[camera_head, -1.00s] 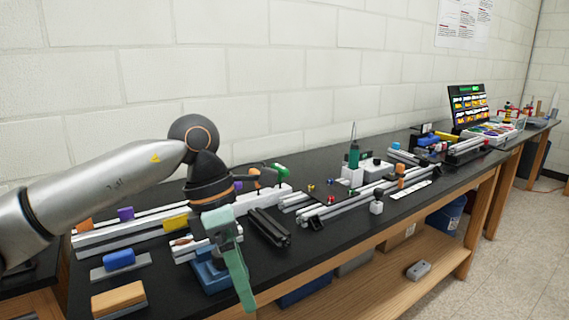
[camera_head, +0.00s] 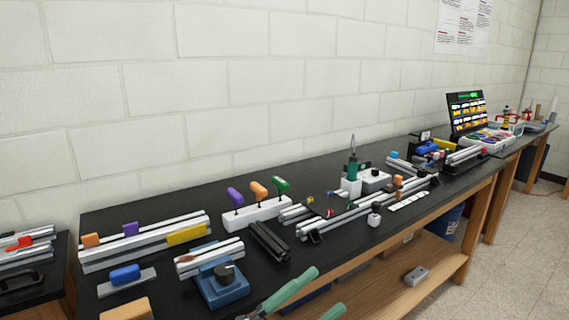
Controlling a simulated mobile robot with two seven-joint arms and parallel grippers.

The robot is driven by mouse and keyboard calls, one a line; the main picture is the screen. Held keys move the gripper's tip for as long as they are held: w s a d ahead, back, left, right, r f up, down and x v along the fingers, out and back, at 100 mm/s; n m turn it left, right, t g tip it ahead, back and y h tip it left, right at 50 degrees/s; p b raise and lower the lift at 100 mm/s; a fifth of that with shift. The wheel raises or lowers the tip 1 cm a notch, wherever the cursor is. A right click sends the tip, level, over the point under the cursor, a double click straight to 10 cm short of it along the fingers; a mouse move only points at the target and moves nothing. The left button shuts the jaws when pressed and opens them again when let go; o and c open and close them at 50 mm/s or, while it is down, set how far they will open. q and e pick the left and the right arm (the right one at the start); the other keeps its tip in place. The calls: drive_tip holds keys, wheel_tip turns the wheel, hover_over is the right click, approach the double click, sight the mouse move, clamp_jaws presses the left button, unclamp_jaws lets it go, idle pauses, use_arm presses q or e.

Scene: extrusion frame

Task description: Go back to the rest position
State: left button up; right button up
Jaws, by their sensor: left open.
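My right gripper is not in view.
A white rack (camera_head: 257,214) holds purple, orange and green-handled tools. Aluminium extrusions (camera_head: 146,242) lie at left. A wooden shelf (camera_head: 380,288) is below.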

use_arm(q)
drive_tip(key=a+f+n+t+y+p, duration=0.1)
drive_tip(key=a+f+n+t+y, duration=0.2)
drive_tip(key=a+f+n+y, duration=0.4)
drive_tip(key=a+f+n+t+y+p, duration=0.1)
drive_tip(key=a+f+n+t+y, duration=0.25)
drive_tip(key=f+n+y, duration=0.45)
drive_tip(key=s+a+f+n+g+y, duration=0.2)
drive_tip(key=s+a+f+n+g, duration=0.1)
drive_tip(key=s+f, duration=0.5)
drive_tip(key=s+a+f+n+g+y+p, duration=0.1)
drive_tip(key=s+a+f+n+g, duration=0.3)
drive_tip(key=s+a+f, duration=0.4)
wheel_tip(320, 180, down, 3)
drive_tip(key=shift+s+a+r+n+y, duration=0.15)
drive_tip(key=shift+s+n+y, duration=0.35)
drive_tip(key=shift+n+y, duration=0.3)
